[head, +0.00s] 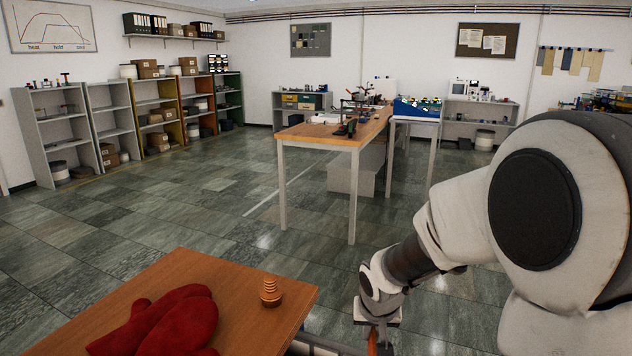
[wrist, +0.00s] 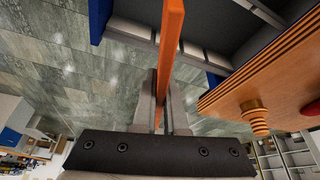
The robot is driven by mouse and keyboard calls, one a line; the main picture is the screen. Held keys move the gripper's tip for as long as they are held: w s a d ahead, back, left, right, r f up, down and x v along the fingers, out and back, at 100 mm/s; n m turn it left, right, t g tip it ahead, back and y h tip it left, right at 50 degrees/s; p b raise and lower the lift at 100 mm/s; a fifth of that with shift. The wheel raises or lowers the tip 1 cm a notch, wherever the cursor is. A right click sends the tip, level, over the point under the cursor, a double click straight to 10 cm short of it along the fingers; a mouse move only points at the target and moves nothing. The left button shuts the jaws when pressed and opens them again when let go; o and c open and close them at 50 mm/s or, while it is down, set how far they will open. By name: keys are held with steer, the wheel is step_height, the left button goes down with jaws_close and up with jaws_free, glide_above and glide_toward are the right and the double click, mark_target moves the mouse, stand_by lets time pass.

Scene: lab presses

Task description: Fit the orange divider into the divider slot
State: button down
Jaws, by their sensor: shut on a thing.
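My gripper (wrist: 163,103) is shut on the orange divider (wrist: 170,45). In the wrist view a dark grey holder (wrist: 225,22) with blue ends and pale grey ribs lies beyond the fingers. The divider crosses in front of it. I cannot tell which gap is the divider slot.
The near wooden table (head: 240,285) carries red mitts (head: 165,325) and a ringed orange object (head: 270,291), close to the holder's right in the wrist view. A long workbench (head: 330,134) stands farther off, shelves (head: 62,127) line the left wall. Open tiled floor lies between.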

steer(key=s+d+r+n+p, duration=0.1)
steer(key=s+d+r+p, duration=0.1)
steer(key=p, duration=1.1)
step_height(320, 180, up, 2)
steer(key=shift+s+d+r, duration=0.1)
steer(key=shift+s+d, duration=0.3)
steer(key=shift+s, duration=0.5)
